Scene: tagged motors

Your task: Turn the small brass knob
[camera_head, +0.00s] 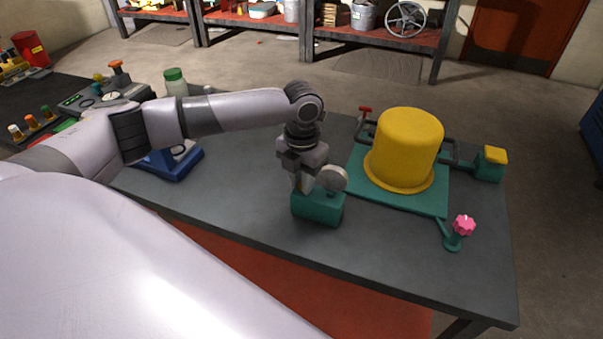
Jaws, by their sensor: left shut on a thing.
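My left gripper (304,186) reaches down from above onto the top of a small teal box (318,208) near the front middle of the table. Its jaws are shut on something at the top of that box. The small brass knob is not clearly visible; the fingers cover the spot where it appears to be. A round pale grey disc (333,178) stands just right of the fingers, above the box. My right gripper is not in view.
A yellow dome-shaped cover (406,145) stands on a teal plate (427,202) to the right. A pink knob (464,225) on a teal stand is at the front right. A blue device (178,162) and a green-capped bottle (175,82) are left. The table front (390,265) is clear.

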